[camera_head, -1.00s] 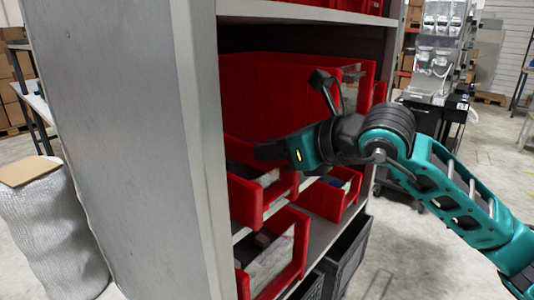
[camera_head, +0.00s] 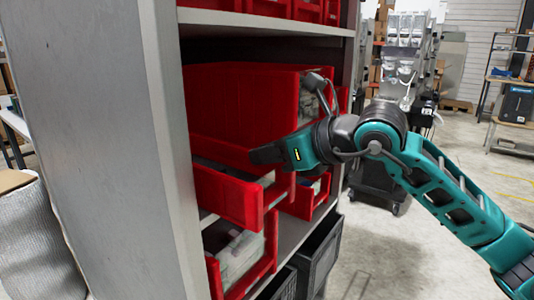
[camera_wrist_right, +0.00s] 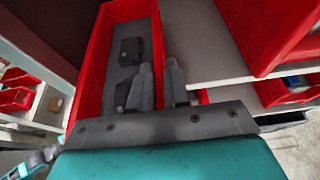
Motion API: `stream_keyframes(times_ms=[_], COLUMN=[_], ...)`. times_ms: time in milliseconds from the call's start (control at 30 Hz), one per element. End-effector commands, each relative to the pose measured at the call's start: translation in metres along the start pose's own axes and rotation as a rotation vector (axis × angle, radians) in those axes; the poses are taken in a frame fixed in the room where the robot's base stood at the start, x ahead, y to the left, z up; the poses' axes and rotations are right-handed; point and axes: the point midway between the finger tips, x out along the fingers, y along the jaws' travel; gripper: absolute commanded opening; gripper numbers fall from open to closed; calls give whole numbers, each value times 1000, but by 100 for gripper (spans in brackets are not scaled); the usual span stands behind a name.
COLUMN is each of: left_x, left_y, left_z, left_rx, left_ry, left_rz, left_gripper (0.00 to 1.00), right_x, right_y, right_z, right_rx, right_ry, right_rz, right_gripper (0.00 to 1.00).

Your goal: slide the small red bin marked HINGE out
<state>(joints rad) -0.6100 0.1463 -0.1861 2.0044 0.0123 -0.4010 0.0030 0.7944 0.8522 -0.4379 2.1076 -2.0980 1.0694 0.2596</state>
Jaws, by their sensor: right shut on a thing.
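A small red bin (camera_head: 228,198) sits on the middle shelf, with its front end sticking out past the shelf edge. No HINGE marking is readable. My right gripper (camera_head: 264,155) reaches it from the right and is shut on its side wall. In the right wrist view the red bin (camera_wrist_right: 97,65) holds a small dark block (camera_wrist_right: 131,50). There the fingers of my right gripper (camera_wrist_right: 160,86) close over the bin's right wall, which they partly hide. My left gripper is not in view.
A large red bin (camera_head: 245,100) stands just above and behind. Another red bin (camera_head: 268,250) with pale packets is below, and a smaller one (camera_head: 310,192) to the right. The grey cabinet side (camera_head: 95,140) bounds the left. Open floor (camera_head: 385,250) lies to the right.

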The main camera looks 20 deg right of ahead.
Motion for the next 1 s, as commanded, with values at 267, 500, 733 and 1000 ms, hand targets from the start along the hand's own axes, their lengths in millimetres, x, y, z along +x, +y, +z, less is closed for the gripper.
stream_keyframes(times_ms=[267, 500, 733, 1000], left_x=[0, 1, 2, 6], left_y=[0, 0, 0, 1], left_z=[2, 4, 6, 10], left_rx=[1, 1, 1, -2], left_ry=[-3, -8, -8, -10], left_rz=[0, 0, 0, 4], left_gripper=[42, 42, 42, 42], right_x=[0, 0, -9, -63], right_y=[0, 0, -1, -2], right_z=[0, 0, 0, -3], right_rx=[0, 0, -1, -2], right_ry=[0, 0, -1, 2], right_rz=[-1, -1, -3, -7], right_gripper=[37, 46, 46, 46])
